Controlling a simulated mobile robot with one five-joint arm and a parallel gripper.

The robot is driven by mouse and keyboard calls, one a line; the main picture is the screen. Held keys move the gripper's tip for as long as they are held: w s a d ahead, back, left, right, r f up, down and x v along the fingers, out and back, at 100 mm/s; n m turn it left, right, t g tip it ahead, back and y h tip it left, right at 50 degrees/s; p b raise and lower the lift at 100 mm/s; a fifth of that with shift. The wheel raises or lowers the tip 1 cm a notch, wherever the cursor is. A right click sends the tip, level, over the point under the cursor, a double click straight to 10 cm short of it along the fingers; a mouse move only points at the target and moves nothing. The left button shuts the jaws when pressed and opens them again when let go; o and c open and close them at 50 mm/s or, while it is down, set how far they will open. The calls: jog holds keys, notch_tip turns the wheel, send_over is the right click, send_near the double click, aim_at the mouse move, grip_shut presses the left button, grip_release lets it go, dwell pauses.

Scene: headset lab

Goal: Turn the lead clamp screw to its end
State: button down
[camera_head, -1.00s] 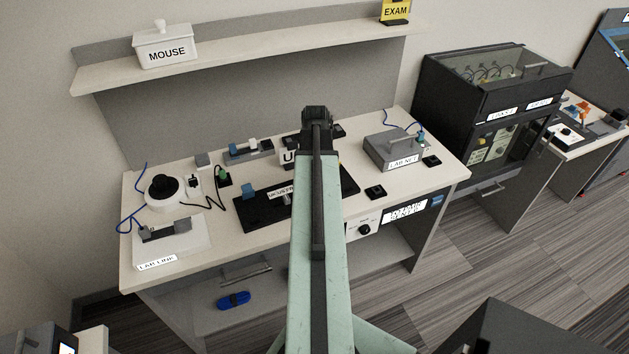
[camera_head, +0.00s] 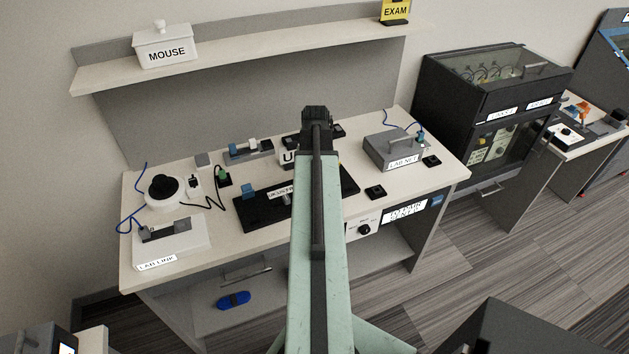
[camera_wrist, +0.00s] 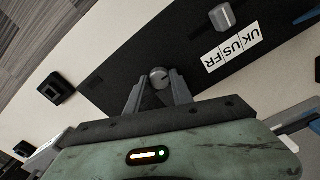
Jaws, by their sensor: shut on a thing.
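In the wrist view a small round grey screw head (camera_wrist: 160,77) with a dark line across it stands at the edge of a black board (camera_wrist: 170,40). I take it for the lead clamp screw. My gripper (camera_wrist: 158,84) has its two grey fingers closed in on either side of the screw head. In the head view my arm hides the fingertips and the screw. The black board (camera_head: 258,219) shows partly on the bench, to the left of my arm.
A grey cylindrical knob (camera_wrist: 222,17) stands by the UK US FR label (camera_wrist: 231,47). A black socket block (camera_wrist: 57,88) sits on the pale bench. The LAB NET box (camera_head: 393,150) is right of my arm; the LAB LINK unit (camera_head: 168,238) is far left.

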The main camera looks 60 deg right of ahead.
jog(key=c, duration=1.1)
grip_release()
notch_tip(320, 180, up, 8)
jog(key=p, duration=0.8)
jog(key=shift+f, duration=0.1)
